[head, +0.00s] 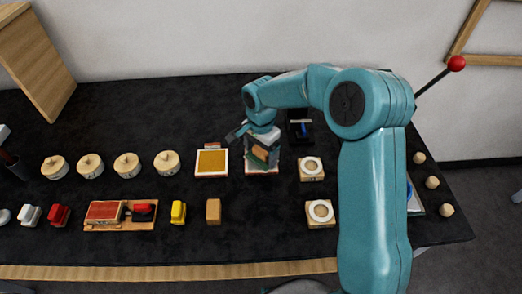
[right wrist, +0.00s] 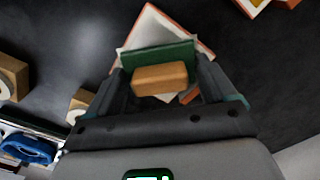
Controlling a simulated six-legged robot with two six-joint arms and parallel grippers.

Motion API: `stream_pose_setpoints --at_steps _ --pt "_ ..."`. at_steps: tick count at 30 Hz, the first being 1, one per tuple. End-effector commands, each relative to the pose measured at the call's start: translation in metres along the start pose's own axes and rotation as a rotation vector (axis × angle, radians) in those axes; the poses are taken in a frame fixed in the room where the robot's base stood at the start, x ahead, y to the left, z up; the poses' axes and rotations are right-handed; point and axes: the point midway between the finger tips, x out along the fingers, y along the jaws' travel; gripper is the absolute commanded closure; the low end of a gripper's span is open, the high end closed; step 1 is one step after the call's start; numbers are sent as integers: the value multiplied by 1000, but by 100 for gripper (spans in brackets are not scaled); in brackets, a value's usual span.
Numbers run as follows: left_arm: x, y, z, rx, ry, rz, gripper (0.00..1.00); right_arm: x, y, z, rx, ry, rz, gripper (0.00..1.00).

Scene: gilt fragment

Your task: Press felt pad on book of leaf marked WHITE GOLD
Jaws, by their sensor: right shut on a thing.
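My right gripper (head: 262,146) is shut on the wooden block handle (right wrist: 160,77) of a green felt pad (right wrist: 160,54). It holds the pad over a book of leaf with a pale page and red-orange edge (right wrist: 152,22). In the head view this book (head: 252,170) is partly hidden under the gripper. I cannot tell whether the pad touches the page. A second book, with a gold-coloured sheet (head: 212,163), lies just left of it. No label is legible, so I cannot tell which book is marked WHITE GOLD. My left gripper is not clearly in view.
Several round wooden pots (head: 127,166) stand in a row at left. Two wooden blocks with white rings (head: 320,213) stand right of the books. Dark table (head: 200,250) is clear in front.

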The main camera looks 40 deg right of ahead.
Motion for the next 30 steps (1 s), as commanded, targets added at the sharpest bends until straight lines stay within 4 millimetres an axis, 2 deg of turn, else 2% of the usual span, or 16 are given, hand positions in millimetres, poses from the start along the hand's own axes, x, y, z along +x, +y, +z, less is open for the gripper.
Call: stream_pose_setpoints --at_steps 7,11,30 --pt "0 0 0 0 0 0 100 1 1 1 0 -2 3 40" --pt "-4 1 0 0 0 0 100 -4 0 1 0 -2 2 40" --pt "-37 13 1 0 0 0 100 -62 0 0 0 0 0 40"
